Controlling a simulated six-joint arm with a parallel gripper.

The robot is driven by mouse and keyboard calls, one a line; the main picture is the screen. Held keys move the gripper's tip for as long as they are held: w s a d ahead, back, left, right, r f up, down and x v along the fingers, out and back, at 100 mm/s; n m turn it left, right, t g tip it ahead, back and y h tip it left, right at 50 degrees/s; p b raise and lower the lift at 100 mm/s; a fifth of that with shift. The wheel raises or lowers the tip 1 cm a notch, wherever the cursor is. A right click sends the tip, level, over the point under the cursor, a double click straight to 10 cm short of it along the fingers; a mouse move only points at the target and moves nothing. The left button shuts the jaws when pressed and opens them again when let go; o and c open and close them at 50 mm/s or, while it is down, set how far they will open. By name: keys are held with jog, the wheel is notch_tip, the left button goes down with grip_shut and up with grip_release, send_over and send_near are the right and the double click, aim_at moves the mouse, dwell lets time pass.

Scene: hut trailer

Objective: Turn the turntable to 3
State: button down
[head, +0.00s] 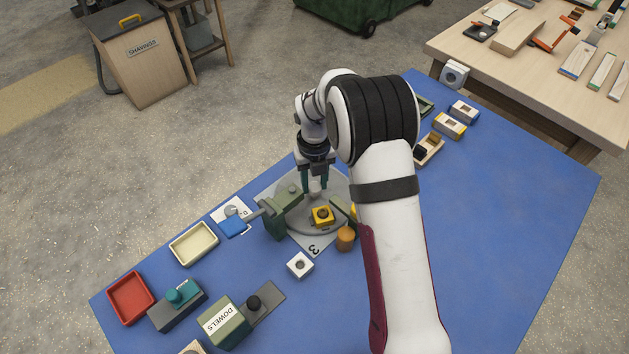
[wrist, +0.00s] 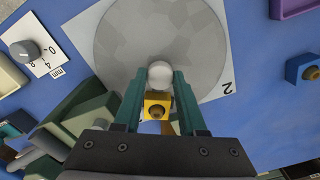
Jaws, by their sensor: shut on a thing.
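The turntable (head: 301,226) is a grey disc on a pale square plate, with a 3 (head: 314,248) on its front corner. The disc (wrist: 150,30) fills the top of the wrist view, with a 2 (wrist: 226,87) to its right. My gripper (head: 314,186) points down over the disc. In the wrist view my gripper (wrist: 159,80) is shut on a pale round knob (wrist: 159,72). A yellow block (head: 322,214) with a dark round middle sits near the disc's front, towards the 3. In the wrist view this yellow block (wrist: 157,111) shows between my fingers.
A green fixture (head: 284,205) stands close at the disc's left, and an orange-brown cylinder (head: 345,239) near its right front. A white holed block (head: 300,264), cream tray (head: 194,244) and red tray (head: 131,297) lie nearby. The blue tabletop (head: 500,220) is clear at right.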

aim_at(315, 186)
jog(key=shift+s+d+m, duration=0.1)
jog(key=shift+m, duration=0.6)
dwell(0.3)
jog(key=shift+c, duration=2.4)
grip_release()
notch_tip(315, 186, up, 16)
jog(key=shift+f, duration=0.1)
